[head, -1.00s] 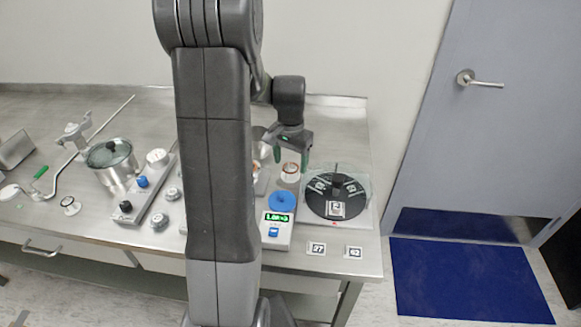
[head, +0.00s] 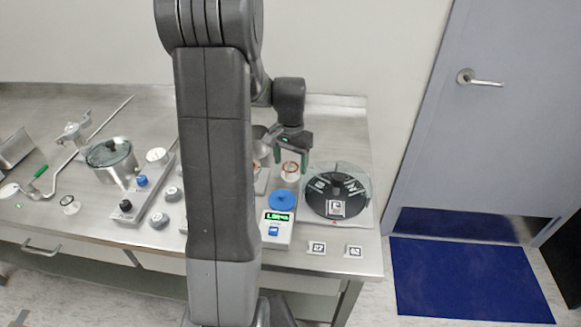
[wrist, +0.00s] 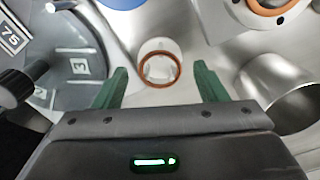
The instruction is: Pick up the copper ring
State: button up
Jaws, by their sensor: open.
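A copper ring (wrist: 159,85) shows in the wrist view at the near rim of a short pale cylinder, midway between my fingers. In the head view the ring (head: 290,166) sits on the bench left of a round black dial. My gripper (wrist: 160,67) is open and empty, with one green finger on each side of the ring and a gap on both sides. In the head view my gripper (head: 291,158) is just above and around the ring. I cannot tell the exact height left between fingertips and ring.
The glass-covered black dial (head: 337,190) stands close on the right. A scale with a blue pan (head: 282,201) is in front. In the wrist view a flange with another copper-coloured ring (wrist: 271,6) and an open metal tube (wrist: 284,95) are on the right.

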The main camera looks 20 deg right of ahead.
jog(key=c, duration=1)
jog(key=shift+o, duration=0.2)
